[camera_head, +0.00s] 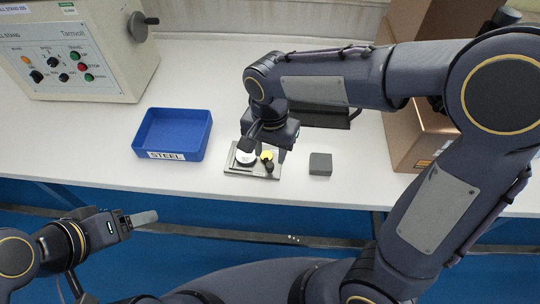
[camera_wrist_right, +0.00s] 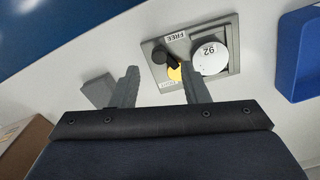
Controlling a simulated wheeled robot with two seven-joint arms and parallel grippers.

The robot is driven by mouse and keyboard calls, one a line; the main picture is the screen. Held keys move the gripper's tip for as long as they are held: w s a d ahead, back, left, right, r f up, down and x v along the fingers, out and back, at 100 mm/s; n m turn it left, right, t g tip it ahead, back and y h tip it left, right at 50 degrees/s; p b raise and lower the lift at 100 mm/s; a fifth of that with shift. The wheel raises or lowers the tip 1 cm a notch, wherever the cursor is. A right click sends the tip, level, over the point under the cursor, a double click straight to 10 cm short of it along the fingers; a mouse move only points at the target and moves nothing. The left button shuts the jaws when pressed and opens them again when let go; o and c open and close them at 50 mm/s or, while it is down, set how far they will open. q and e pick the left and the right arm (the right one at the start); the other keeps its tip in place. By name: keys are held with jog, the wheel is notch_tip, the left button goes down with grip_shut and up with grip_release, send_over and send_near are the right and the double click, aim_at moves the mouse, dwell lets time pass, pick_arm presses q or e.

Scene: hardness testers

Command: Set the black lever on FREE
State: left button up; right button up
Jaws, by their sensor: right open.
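A small grey fixture (camera_head: 232,170) lies on the white table and carries a white disc (camera_head: 245,157), a yellow disc (camera_head: 267,154) and a black lever (camera_head: 268,164). In the right wrist view the black lever (camera_wrist_right: 178,44) has a round black knob, near a FREE label (camera_wrist_right: 175,37); another label by the yellow disc is partly hidden. The white disc (camera_wrist_right: 208,57) reads 92. My right gripper (camera_wrist_right: 158,75) is open above the fixture, one finger in front of its edge, with nothing held. My left gripper (camera_head: 143,219) is away at the lower left; its finger gap is unclear.
A blue STEEL tray (camera_head: 141,141) stands left of the fixture, a small grey block (camera_head: 320,164) right of it. A control box (camera_head: 85,50) is at the back left, cardboard boxes (camera_head: 420,135) at the right. Clear table lies between tray and fixture.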

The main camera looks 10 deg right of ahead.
aim_at(272, 164)
jog(key=shift+r, duration=1.9)
jog(key=shift+d+r, duration=0.2)
jog(key=shift+d, duration=0.1)
jog(key=s+d+r+n+t+y+p, duration=0.2)
jog(key=s+d+r, duration=0.1)
jog(key=s+d, duration=0.3)
jog(key=s+d+r+n+t+y+p, duration=0.1)
jog(key=s+d+r+n+t+p, duration=0.2)
jog(key=s+d, duration=0.3)
jog(key=shift+s+t+y, duration=0.3)
jog(key=shift+s+y, duration=0.1)
jog(key=shift+s, duration=0.7)
